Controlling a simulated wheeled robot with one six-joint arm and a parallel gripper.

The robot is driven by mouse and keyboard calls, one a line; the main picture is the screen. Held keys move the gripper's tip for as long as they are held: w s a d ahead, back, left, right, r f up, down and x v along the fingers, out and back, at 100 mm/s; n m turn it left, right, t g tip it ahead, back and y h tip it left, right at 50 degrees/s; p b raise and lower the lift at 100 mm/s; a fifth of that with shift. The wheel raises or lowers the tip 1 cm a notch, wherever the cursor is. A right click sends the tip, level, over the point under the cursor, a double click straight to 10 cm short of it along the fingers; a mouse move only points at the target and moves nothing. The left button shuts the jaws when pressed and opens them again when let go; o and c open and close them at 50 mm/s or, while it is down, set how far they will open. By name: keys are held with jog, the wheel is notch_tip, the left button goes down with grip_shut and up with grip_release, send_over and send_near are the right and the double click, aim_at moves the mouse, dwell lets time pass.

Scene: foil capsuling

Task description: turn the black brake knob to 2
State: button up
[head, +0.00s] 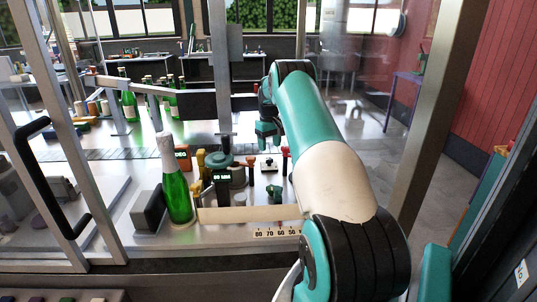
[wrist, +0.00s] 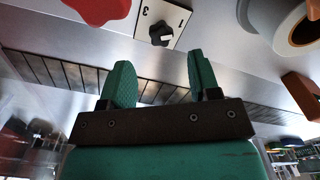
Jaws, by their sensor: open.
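The black brake knob (wrist: 159,34) sits on a white plate (wrist: 150,14) at the top of the wrist view. A white mark shows on the knob's lower right side. The digits 3 and 1 are readable on the plate, turned over; I cannot make out a 2. In the head view the small dark knob (head: 268,162) on its pale plate stands on the machine bed. My gripper (wrist: 161,75) is open, its two teal fingers apart and empty, with the knob seen beyond the gap between them. In the head view my gripper (head: 267,130) hangs above and behind the knob.
A red knob (wrist: 98,8) and a grey roll-like part (wrist: 296,28) flank the plate in the wrist view. In the head view a foil-topped green bottle (head: 177,190), a teal-topped unit (head: 220,160) and a numbered scale (head: 278,233) stand nearby. Metal frame posts (head: 438,110) enclose the bench.

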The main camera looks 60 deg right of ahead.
aim_at(269, 159)
notch_tip(269, 159, down, 6)
jog(key=shift+r+p, duration=0.1)
jog(key=shift+p, duration=0.6)
jog(key=c, duration=0.9)
